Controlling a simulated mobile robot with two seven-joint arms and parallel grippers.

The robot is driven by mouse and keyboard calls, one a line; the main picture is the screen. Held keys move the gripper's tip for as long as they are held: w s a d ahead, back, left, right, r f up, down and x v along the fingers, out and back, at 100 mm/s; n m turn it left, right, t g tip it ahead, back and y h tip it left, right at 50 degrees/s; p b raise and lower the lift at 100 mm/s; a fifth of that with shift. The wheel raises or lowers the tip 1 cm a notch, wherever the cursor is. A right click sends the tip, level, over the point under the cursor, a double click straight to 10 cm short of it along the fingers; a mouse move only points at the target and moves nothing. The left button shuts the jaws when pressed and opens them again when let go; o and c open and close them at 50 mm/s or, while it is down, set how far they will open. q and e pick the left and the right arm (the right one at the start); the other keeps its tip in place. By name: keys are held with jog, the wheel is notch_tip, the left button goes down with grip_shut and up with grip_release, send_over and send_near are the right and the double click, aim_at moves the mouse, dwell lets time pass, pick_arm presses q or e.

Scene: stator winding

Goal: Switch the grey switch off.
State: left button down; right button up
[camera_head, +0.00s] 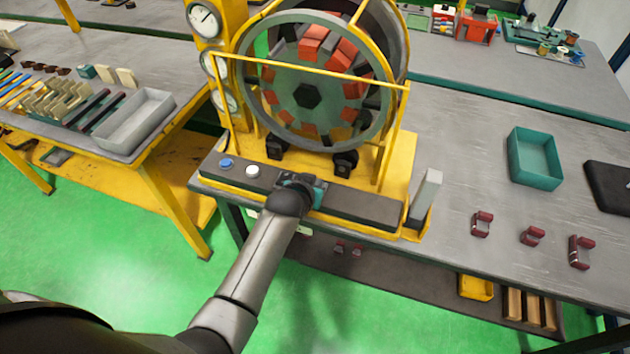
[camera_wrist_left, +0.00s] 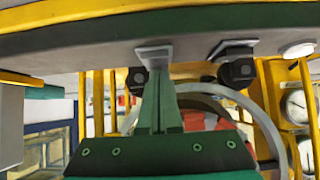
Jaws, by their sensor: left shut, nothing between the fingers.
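The grey switch (camera_wrist_left: 153,50) sits on the dark control panel (camera_wrist_left: 80,50) in the left wrist view, right at the tips of my left gripper's fingers. I cannot tell whether the fingers touch it or which way it is set. My left gripper (camera_head: 300,183) is over the panel's front strip in the head view and hides the switch there. Its green fingers (camera_wrist_left: 157,85) are shut with nothing between them. My right gripper is not in view.
A white button (camera_head: 252,171) and a blue button (camera_head: 226,163) lie left of my gripper on the panel. A dark switch (camera_wrist_left: 232,50) is beside the grey one. The large wheel (camera_head: 310,90) stands behind. A grey upright block (camera_head: 425,195) stands at the panel's right end.

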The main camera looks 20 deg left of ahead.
pick_arm(q)
jog(key=shift+f, duration=0.1)
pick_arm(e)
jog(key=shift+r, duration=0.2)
pick_arm(q)
jog(key=shift+w, duration=0.2)
jog(key=shift+w+r, duration=0.3)
jog(key=shift+w, duration=0.3)
jog(key=shift+r, duration=0.1)
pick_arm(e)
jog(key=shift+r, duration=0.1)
pick_arm(q)
jog(key=r+p, duration=0.4)
jog(key=shift+w, duration=0.3)
jog(key=w+r+p+v, duration=0.1)
jog(key=v, duration=0.8)
jog(key=shift+r+p, duration=0.35)
jog(key=shift+r, duration=0.15)
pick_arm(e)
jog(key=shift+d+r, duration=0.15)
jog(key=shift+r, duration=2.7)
